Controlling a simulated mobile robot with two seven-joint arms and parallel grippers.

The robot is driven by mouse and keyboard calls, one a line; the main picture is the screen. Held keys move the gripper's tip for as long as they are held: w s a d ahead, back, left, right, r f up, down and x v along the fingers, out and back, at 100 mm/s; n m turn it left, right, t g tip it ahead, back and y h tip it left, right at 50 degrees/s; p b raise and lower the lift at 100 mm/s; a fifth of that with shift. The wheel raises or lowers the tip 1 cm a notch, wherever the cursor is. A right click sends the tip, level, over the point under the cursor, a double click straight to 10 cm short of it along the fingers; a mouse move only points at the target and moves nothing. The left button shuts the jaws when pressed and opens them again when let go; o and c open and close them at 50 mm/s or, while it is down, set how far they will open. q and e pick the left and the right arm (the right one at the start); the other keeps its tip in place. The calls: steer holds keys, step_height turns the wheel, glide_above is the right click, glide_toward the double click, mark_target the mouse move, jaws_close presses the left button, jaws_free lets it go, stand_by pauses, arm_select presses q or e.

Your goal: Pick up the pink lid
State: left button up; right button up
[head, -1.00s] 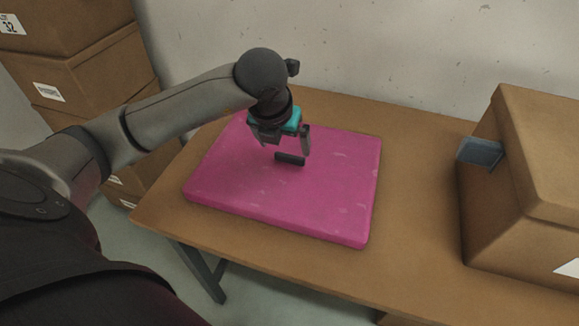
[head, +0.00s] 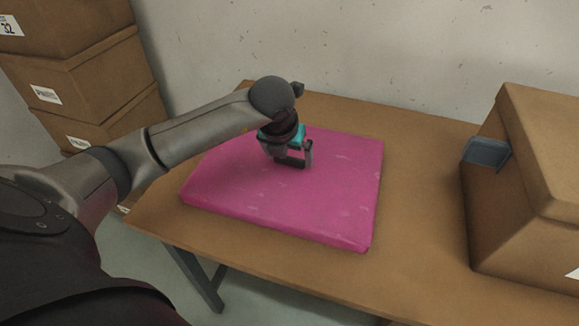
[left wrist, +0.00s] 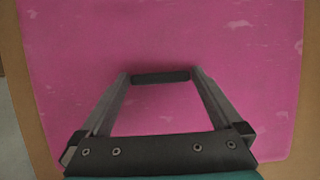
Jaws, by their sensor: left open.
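The pink lid (head: 335,195) lies flat on the brown table, a wide slab with a small dark handle (head: 291,163) on its upper face. My left gripper (head: 292,164) is over the lid, pointing down, with its jaws open. In the left wrist view the two fingers (left wrist: 160,76) reach down on either side of the dark handle (left wrist: 160,77), one near each end. I cannot tell whether the fingertips touch it. The lid's pink surface (left wrist: 160,35) fills most of that view. My right gripper is not in view.
A large brown box (head: 545,190) with a grey-blue tab (head: 486,152) stands at the right of the table (head: 420,210). Stacked cartons (head: 85,75) stand at the left. A pale wall (head: 360,50) is behind. The table between lid and box is clear.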

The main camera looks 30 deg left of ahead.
arm_select(q)
steer(key=shift+c, duration=0.2)
steer(key=c, duration=1.1)
steer(key=shift+r, duration=0.1)
